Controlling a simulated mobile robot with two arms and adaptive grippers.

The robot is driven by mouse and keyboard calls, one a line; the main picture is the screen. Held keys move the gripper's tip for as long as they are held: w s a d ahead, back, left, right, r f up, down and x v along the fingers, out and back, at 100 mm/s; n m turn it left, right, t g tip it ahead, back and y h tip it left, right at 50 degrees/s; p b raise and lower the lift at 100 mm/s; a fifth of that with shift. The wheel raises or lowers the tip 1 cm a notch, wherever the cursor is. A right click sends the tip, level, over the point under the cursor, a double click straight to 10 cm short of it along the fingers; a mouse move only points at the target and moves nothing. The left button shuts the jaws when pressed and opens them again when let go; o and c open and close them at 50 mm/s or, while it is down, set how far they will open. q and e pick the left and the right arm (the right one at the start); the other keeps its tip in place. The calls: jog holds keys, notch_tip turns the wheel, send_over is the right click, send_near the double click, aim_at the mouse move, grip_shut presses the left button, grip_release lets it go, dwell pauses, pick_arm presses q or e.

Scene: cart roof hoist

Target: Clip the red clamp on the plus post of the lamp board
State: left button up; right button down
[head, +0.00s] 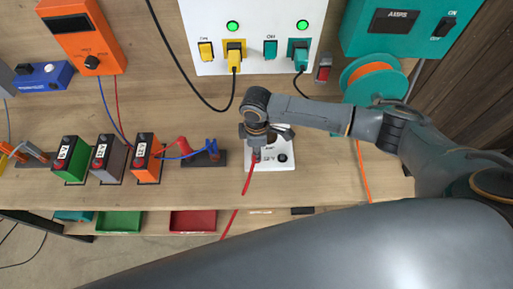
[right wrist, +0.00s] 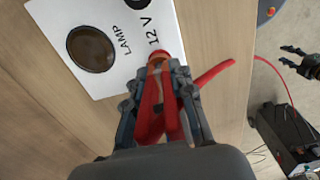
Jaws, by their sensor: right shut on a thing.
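The white lamp board (head: 284,166) lies on the bench, with a dark round lamp and "LAMP" and "12 V" print in the right wrist view (right wrist: 62,22). My right gripper (head: 257,153) is over the board's left part. It is shut on the red clamp (right wrist: 150,122), gripping its two handles. The clamp's nose is at a red and copper-coloured post (right wrist: 157,60) beside the "12 V" print; whether its jaws close around the post I cannot tell. A red lead (head: 247,178) hangs from the clamp over the bench front. My left gripper (right wrist: 292,56) appears open and empty at the right wrist view's right edge.
Orange (head: 146,158), grey (head: 107,158) and green (head: 73,158) batteries stand further left. A white switch panel (head: 262,55) is behind, with a cable reel (head: 374,78) at right.

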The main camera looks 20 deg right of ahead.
jog(key=shift+f, duration=0.4)
jog(key=c, duration=1.1)
grip_release()
jog(key=shift+o, duration=0.2)
jog(key=shift+r, duration=0.25)
notch_tip(320, 180, up, 12)
jog(key=shift+f, duration=0.25)
